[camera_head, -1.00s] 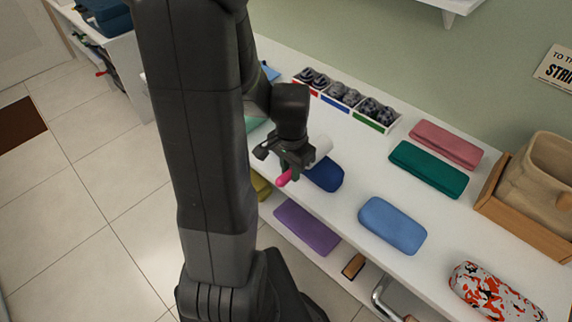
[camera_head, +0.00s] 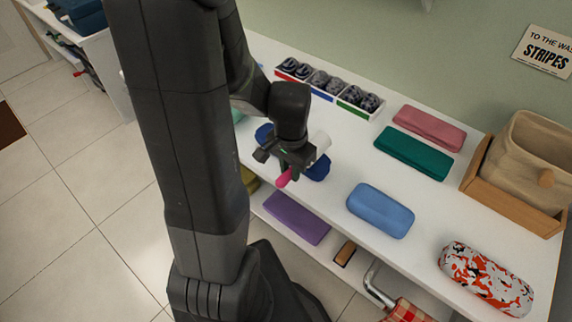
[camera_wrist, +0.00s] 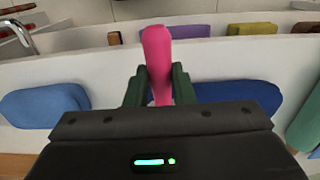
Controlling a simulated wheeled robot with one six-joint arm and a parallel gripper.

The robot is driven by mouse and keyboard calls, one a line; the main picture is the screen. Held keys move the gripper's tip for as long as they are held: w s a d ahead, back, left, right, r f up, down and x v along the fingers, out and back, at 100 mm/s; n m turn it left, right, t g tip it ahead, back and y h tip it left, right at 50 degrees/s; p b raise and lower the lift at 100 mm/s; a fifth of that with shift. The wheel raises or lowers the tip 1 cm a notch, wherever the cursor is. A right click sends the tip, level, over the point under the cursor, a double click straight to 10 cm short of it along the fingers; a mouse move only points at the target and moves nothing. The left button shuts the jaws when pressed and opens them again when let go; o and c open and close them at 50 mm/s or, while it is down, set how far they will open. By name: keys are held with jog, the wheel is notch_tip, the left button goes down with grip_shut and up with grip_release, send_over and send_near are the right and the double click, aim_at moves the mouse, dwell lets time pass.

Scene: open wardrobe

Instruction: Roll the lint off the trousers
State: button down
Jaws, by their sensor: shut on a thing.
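My gripper (camera_head: 292,163) is shut on a lint roller. Its pink handle (camera_head: 284,178) points toward the shelf's front edge, and its white roll (camera_head: 320,142) shows on the other side of the jaws. In the wrist view the pink handle (camera_wrist: 157,62) stands up between the dark green fingers (camera_wrist: 158,88). A dark blue folded garment (camera_head: 318,168) lies on the shelf under the gripper, partly hidden; it also shows in the wrist view (camera_wrist: 245,96). I cannot tell for sure that it is the trousers, whether the roll touches it, or see any lint.
On the white shelf are a light blue folded piece (camera_head: 381,210), teal (camera_head: 413,153) and pink (camera_head: 430,128) ones, a patterned roll (camera_head: 486,278), a sock tray (camera_head: 378,116) and a wooden tray (camera_head: 510,207) with a beige basket. A purple piece (camera_head: 297,217) lies lower down.

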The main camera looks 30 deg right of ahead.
jog(key=shift+s+d, duration=0.25)
jog(key=shift+s, duration=0.4)
jog(key=shift+w+a, duration=0.5)
jog(key=shift+w, duration=0.65)
jog(key=shift+w+a, duration=0.45)
jog(key=shift+w, duration=0.75)
jog(key=shift+w+a, duration=0.5)
jog(key=shift+w, duration=0.65)
jog(key=shift+w, duration=0.1)
jog(key=shift+w+a, duration=0.3)
jog(key=shift+w, duration=0.45)
jog(key=shift+w+a, duration=0.35)
jog(key=shift+w, duration=0.35)
jog(key=shift+w+a, duration=0.3)
jog(key=shift+w, duration=0.45)
jog(key=shift+w, duration=0.1)
jog(key=shift+w+a, duration=0.25)
jog(key=shift+w, duration=0.3)
jog(key=shift+w+a, duration=0.25)
jog(key=shift+w, duration=0.25)
jog(key=shift+w+a+f, duration=0.1)
jog(key=shift+w+a, duration=0.15)
jog(key=shift+w, duration=0.3)
jog(key=shift+w+a, duration=0.2)
jog(key=shift+w, duration=0.35)
